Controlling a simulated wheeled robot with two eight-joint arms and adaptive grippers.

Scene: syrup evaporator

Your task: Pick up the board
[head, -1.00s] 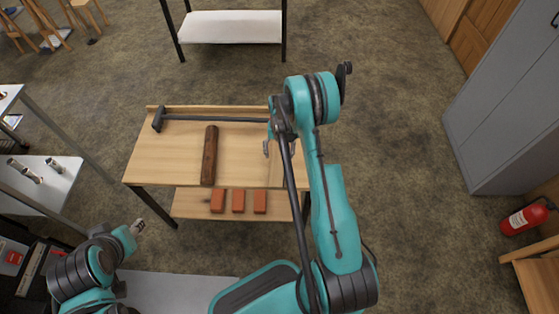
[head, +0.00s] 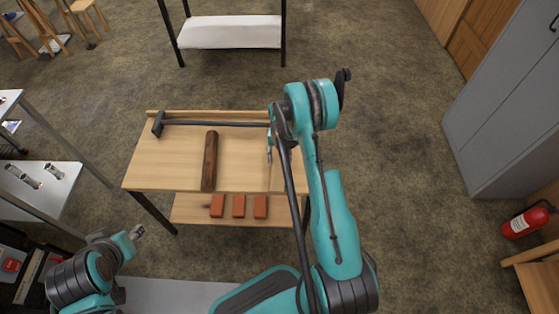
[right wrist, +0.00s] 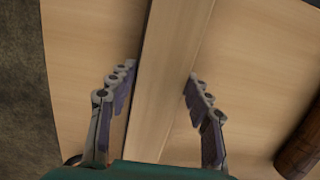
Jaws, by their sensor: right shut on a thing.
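The board (right wrist: 168,75) is a long, narrow, light wooden piece on the pale wooden tabletop (right wrist: 90,40). In the right wrist view it runs lengthwise between the two fingers of my right gripper (right wrist: 160,75), which is shut on it. In the head view my right gripper (head: 270,155) is down at the right part of the table (head: 165,165), and my arm hides most of the board. My left gripper (head: 138,232) is at the lower left, away from the table; its fingers are too small to read.
A dark brown log-like piece (head: 210,160) lies mid-table; it also shows in the right wrist view (right wrist: 304,150). A long-handled hammer (head: 215,123) lies along the back edge. Several orange bricks (head: 238,206) sit on the lower shelf. A grey cabinet (head: 505,110) stands right.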

